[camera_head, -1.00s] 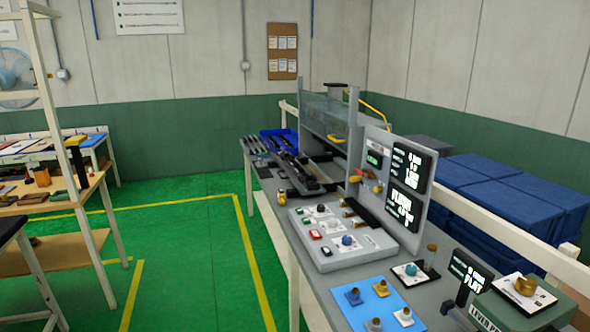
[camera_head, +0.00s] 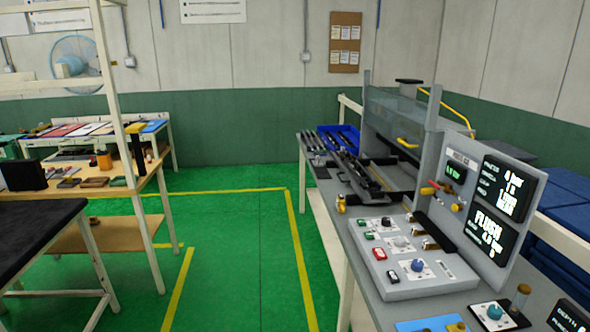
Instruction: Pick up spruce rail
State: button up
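I cannot make out a spruce rail for certain in this view. Dark long pieces (camera_head: 352,168) lie on the far part of the grey bench (camera_head: 345,222) at the right, beside a blue bin (camera_head: 338,136). Small dark and brown blocks (camera_head: 95,182) lie on the wooden table (camera_head: 150,180) at the left; they are too small to identify. My gripper is not in view.
A grey control panel (camera_head: 405,285) with knobs and displays stands on the right bench. A black-topped table (camera_head: 40,235) is at near left. Green floor (camera_head: 245,240) with yellow lines lies clear between the benches. A fan (camera_head: 75,63) is at the back left.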

aim_at(355, 167)
jog(key=i+u, duration=0.15)
jog(key=i, duration=1.85)
jog(key=i+j+z, duration=0.1)
jog(key=i+z, duration=0.25)
jog(key=i+j+z, duration=0.2)
jog(key=i+z, duration=0.2)
jog(key=i+j+z, duration=1.1)
jog(key=j+z, duration=0.4)
jog(key=j, duration=0.25)
jog(key=i+j+z, duration=0.15)
jog(key=j+z, duration=0.2)
jog(key=j, duration=0.25)
jog(key=j+z, duration=0.4)
jog(key=j, duration=0.2)
